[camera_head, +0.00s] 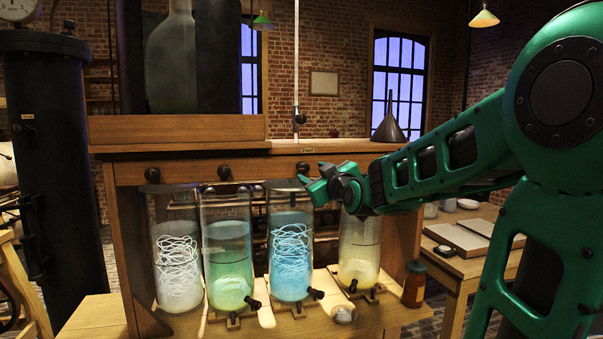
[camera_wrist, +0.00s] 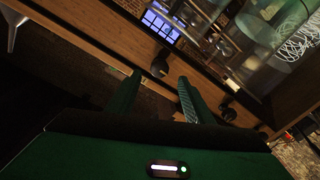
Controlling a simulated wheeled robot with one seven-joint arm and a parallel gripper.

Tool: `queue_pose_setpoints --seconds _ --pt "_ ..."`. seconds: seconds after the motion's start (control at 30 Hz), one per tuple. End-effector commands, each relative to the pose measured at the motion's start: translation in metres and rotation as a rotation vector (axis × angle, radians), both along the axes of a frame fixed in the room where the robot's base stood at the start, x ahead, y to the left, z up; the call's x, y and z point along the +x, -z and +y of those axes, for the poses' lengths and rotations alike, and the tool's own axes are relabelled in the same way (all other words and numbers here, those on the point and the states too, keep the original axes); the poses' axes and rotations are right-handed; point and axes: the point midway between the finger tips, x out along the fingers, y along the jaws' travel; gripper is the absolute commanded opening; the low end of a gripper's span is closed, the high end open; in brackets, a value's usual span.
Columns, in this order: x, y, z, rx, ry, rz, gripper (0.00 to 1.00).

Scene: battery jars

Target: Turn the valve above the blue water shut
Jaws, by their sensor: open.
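The blue water (camera_head: 290,262) fills the lower part of the third glass jar from the left, with a pale coil in it. A black valve knob (camera_head: 302,168) sits on the wooden beam above this jar. My gripper (camera_head: 312,181) is at the jar's upper right, just in front of and below that knob; touching or apart cannot be told. In the wrist view my gripper (camera_wrist: 156,86) is open with nothing between its fingers. A dark knob (camera_wrist: 160,67) on the beam shows beyond the gap between the fingertips; which jar it belongs to is unclear.
A white-coil jar (camera_head: 178,255), a green-water jar (camera_head: 229,265) and a yellow-water jar (camera_head: 357,262) stand in the same row. Black taps stick out near their bases. A brown bottle (camera_head: 414,283) stands at the right end. A side table (camera_head: 470,265) is further right.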

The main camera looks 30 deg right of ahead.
Motion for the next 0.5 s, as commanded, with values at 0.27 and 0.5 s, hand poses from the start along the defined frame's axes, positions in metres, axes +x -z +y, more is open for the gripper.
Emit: queue_pose_setpoints --seconds 0.27,0.5 --pt "0.047 0.001 -0.010 0.001 -0.001 0.003 0.47" --pt "0.074 0.001 -0.015 0.001 0.000 0.002 0.47"
